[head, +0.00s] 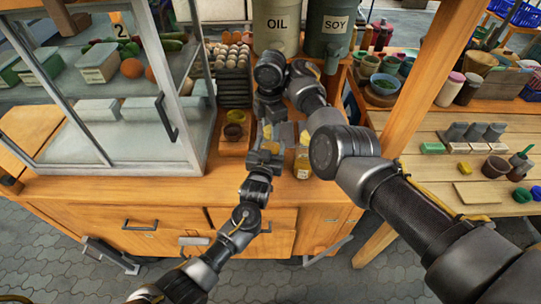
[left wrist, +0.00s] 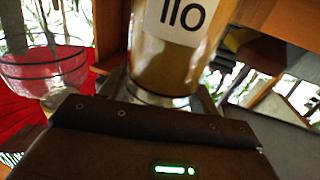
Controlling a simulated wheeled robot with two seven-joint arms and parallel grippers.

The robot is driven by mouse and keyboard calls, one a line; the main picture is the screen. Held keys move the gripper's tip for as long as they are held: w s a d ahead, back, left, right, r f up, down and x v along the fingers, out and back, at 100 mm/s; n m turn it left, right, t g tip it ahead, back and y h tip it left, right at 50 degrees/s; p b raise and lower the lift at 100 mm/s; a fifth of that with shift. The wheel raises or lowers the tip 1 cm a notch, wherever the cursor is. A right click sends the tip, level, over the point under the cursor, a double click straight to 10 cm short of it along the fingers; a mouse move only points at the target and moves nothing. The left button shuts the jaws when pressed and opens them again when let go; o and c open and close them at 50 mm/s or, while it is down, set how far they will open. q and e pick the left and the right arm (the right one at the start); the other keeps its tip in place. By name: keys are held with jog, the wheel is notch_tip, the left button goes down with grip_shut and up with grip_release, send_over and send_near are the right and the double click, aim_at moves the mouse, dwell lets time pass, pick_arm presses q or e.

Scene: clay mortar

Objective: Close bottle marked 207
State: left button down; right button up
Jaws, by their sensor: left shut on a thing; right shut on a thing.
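My left gripper (head: 267,146) is shut on what looks like a small bottle with yellowish contents (head: 268,130), mostly hidden by the grippers. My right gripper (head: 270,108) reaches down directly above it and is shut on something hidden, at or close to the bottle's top. Another glass bottle (head: 302,162) with yellowish contents stands on the counter just right of the left gripper. In the left wrist view, a bottle (left wrist: 160,65) with brownish contents carries a white label reading 110. I cannot tell which bottle that is. No 207 marking is readable.
A glass display case (head: 110,110) fills the left. A wooden box with small pots (head: 235,130) sits left of the grippers. OIL (head: 277,25) and SOY (head: 333,27) containers stand behind. The counter's front edge (head: 170,190) is close.

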jog(key=o, duration=1.1)
jog(key=shift+c, duration=0.3)
jog(key=r, duration=0.3)
jog(key=shift+w+g, duration=0.2)
jog(key=shift+g, duration=0.1)
notch_tip(320, 180, up, 4)
jog(key=n, duration=0.2)
jog(key=shift+s+r+n, duration=0.1)
jog(key=shift+r+n, duration=0.05)
jog(key=shift+n, duration=0.25)
jog(key=shift+s+d+r+n, duration=0.1)
jog(key=shift+s+r+n, duration=0.05)
jog(key=shift+r+n, duration=0.2)
jog(key=shift+f, duration=4)
